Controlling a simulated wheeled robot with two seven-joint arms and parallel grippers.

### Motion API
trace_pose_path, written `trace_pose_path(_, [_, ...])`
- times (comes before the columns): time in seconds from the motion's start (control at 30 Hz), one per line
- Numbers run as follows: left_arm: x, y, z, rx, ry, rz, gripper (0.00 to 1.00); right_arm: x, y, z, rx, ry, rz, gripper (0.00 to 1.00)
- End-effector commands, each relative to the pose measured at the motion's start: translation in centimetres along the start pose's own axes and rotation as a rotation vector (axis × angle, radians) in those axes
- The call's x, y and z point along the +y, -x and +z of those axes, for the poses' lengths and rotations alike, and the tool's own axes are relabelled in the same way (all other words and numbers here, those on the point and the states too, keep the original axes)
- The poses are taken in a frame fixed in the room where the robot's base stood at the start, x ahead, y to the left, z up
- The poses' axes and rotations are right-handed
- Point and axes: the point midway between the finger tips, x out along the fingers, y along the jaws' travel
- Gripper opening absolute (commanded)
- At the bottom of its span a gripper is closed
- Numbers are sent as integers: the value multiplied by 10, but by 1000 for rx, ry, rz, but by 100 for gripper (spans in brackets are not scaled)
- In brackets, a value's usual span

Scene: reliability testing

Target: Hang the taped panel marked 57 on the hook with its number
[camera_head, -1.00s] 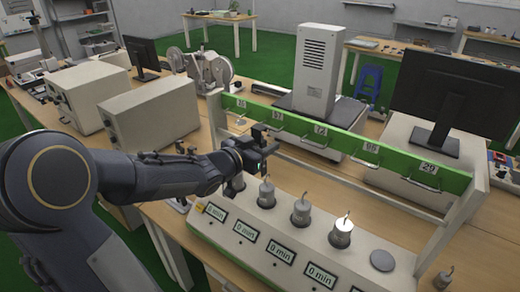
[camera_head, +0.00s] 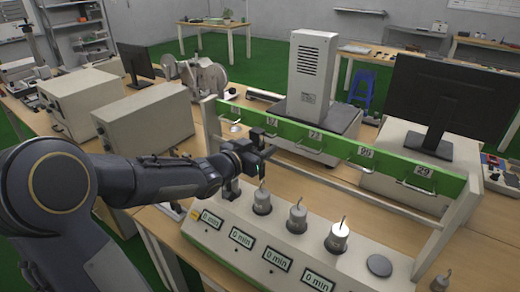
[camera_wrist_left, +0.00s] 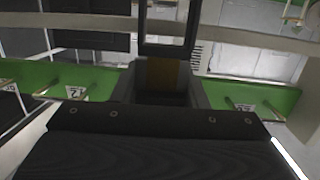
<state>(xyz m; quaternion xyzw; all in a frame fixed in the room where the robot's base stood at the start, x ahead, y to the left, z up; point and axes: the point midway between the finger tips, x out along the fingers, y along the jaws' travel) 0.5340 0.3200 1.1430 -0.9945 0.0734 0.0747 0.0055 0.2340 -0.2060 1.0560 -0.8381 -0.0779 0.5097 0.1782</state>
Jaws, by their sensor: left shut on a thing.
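My left gripper (camera_head: 258,146) is shut on the taped panel, just in front of the green hook rail (camera_head: 340,151), near its left end. In the left wrist view, a brown strip of the panel (camera_wrist_left: 165,75) shows between the dark fingers, below a dark frame with an open window. I cannot read a number on the panel. The rail carries wire hooks under white number tags. The second tag from the left (camera_head: 271,122) seems to read 57, and its hook is just beside the gripper. I cannot tell whether panel and hook touch. My right gripper is out of view.
Below the rail, a white timer box (camera_head: 290,245) has "0 min" displays and several grey weights with upright pins (camera_head: 338,238). White end posts (camera_head: 452,222) hold the rail. Behind it stand a grey tower instrument (camera_head: 312,75) and a dark monitor (camera_head: 452,95).

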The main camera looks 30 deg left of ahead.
Motion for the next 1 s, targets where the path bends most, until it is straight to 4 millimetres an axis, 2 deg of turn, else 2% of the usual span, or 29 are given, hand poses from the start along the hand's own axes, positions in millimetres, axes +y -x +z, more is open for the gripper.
trace_pose_path(1.0, [-1, -18, -3, 1, 0, 1, 13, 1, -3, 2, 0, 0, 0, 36])
